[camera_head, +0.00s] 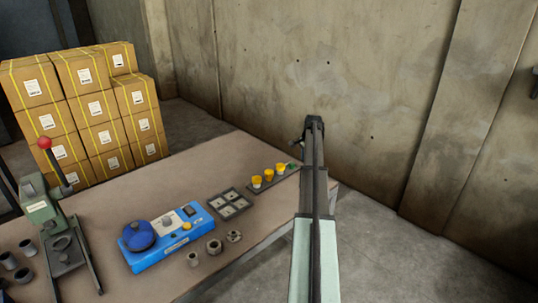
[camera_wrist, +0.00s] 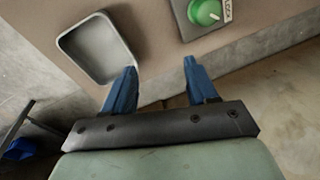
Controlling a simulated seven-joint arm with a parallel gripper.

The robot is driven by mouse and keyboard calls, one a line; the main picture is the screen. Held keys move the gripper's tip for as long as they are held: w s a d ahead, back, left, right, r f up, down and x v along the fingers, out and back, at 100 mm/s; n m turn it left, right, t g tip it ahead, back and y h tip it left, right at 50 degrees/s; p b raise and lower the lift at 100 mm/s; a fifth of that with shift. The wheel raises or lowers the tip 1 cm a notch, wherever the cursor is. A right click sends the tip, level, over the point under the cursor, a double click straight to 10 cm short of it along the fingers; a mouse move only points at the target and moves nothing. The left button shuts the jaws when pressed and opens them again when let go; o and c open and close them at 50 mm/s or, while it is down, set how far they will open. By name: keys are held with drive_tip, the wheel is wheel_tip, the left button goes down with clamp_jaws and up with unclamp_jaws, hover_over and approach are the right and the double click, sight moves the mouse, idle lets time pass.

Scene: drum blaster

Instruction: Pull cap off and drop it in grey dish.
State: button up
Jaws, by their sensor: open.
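My gripper (camera_wrist: 161,66) shows in the wrist view with its two blue fingers spread apart and nothing between them. A grey dish (camera_wrist: 63,44) with a raised rim lies on the table ahead of the left finger and looks empty. A round green cap (camera_wrist: 205,12) sits on a grey plate at the top right, ahead of the right finger and apart from it. A white label lies beside it. In the head view a small green piece (camera_head: 292,165) shows at the right end of a row of yellow-topped pieces. I cannot make out the dish or my fingers there.
The brown table (camera_head: 185,165) also holds a blue device (camera_head: 170,238), a compartment tray (camera_head: 230,204), several grey rings and a green press (camera_head: 45,212). Stacked cartons (camera_head: 85,110) stand behind. A concrete wall (camera_head: 350,80) stands beyond the table.

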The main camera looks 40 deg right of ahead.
sight(269, 171)
drive_tip(key=w+a+r+n, duration=0.1)
drive_tip(key=w+a+r, duration=0.1)
drive_tip(key=a, duration=0.3)
drive_tip(key=w+a+r+g+y, duration=0.1)
drive_tip(key=w+a+r, duration=0.1)
drive_tip(key=a, duration=0.4)
drive_tip(key=w+a+r+n, duration=0.1)
drive_tip(key=w+a+r, duration=0.1)
drive_tip(key=w+a, duration=0.2)
drive_tip(key=shift+w+a+r+n, duration=0.1)
drive_tip(key=shift+a+n, duration=0.05)
drive_tip(key=shift+a, duration=0.3)
drive_tip(key=shift+w+a+r+n, duration=0.1)
drive_tip(key=shift+a+n, duration=0.05)
drive_tip(key=shift+a, duration=0.3)
drive_tip(key=shift+f, duration=4)
drive_tip(key=c, duration=0.8)
drive_tip(key=shift+c, duration=0.2)
drive_tip(key=shift+r, duration=0.3)
drive_tip(key=shift+r, duration=2.55)
drive_tip(key=shift+r, duration=0.15)
